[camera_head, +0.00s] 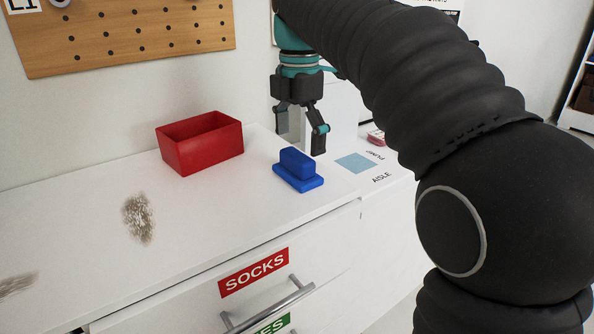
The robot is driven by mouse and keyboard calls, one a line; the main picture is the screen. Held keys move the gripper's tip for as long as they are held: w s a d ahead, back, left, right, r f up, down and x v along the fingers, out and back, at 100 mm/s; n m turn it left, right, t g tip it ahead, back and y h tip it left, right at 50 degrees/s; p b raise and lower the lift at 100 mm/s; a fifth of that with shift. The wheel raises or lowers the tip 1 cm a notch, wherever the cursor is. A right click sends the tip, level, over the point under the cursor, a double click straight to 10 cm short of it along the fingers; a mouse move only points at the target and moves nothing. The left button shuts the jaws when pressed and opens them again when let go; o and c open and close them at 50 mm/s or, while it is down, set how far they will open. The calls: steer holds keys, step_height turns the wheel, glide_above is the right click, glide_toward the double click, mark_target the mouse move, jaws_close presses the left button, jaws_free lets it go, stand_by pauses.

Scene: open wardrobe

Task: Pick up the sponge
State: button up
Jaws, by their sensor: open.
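A blue block on a wider blue base, which looks like the sponge (298,172), sits on the white cabinet top near its front right edge. My gripper (300,141) points down above and slightly behind the sponge in the picture. Its two dark fingers are apart, with nothing between them. A gap shows between the fingertips and the sponge's top, though the exact height is hard to tell.
A red open box (202,144) stands left of the sponge, against the wall side. Grey-brown smudges (138,218) mark the cabinet top. A light blue square (356,163) lies to the right. A handled drawer labelled SOCKS (254,272) is below. A pegboard (130,35) hangs behind.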

mark_target(297, 154)
steer(key=shift+s+a+f+b, duration=0.15)
steer(key=shift+f+b, duration=0.15)
steer(key=shift+f, duration=1.6)
steer(key=c, duration=1)
steer(key=shift+r, duration=0.5)
steer(key=r, duration=0.2)
steer(key=r+p, duration=0.1)
steer(key=shift+d+r, duration=0.4)
steer(key=s+d+r, duration=0.4)
steer(key=d+r, duration=0.2)
steer(key=d, duration=0.4)
steer(key=shift+s+r+p, duration=0.15)
steer(key=shift+s+p, duration=0.1)
steer(key=shift+p, duration=0.1)
